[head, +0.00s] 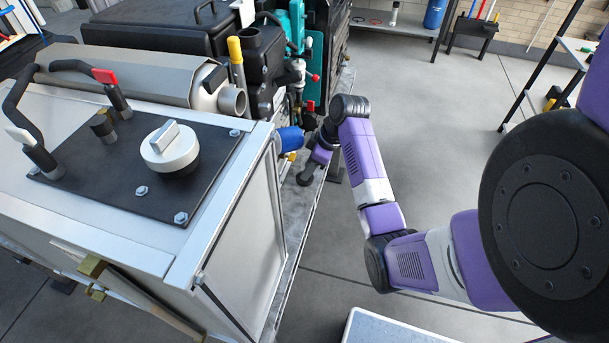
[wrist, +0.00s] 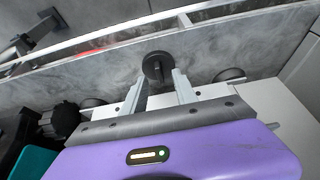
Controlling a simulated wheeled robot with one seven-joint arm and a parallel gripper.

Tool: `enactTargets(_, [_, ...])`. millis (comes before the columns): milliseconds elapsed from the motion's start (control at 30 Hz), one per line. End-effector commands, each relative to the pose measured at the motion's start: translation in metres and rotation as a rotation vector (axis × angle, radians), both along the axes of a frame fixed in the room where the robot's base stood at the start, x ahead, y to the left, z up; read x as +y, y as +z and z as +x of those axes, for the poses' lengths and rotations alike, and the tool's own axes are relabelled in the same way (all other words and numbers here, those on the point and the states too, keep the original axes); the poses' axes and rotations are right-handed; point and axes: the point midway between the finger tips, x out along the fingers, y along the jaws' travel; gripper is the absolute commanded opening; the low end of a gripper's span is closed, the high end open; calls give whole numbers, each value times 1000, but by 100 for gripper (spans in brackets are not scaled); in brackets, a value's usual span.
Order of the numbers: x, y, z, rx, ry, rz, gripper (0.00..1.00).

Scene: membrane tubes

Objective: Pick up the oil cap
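A small black round cap with a raised ridge across its top (wrist: 158,67) lies on a grey, marbled-looking surface in the wrist view; it looks like the oil cap. My gripper (wrist: 160,80) is open, with its two pale fingers apart. The cap shows between and just beyond the fingertips, and I cannot tell whether they touch it. In the head view my purple arm reaches down beside the machine, and the fingers and this cap cannot be made out there.
A white box unit (head: 240,260) stands at the left, with a white round knob (head: 170,150) on its black plate (head: 110,175). A blue cylinder (head: 290,138) sits close to my wrist. A black and teal engine (head: 290,40) stands behind.

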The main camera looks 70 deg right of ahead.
Motion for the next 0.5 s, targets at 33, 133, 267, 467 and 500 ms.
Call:
enactTargets(33, [0,-6,2,1,0,2,35])
enactTargets(133, [0,-14,6,1,0,0,35])
enactTargets(267, [0,-17,7,0,-1,-2,35])
enactTargets(467, [0,-17,7,0,-1,-2,25])
enactTargets(500, [0,-17,7,0,-1,-2,17])
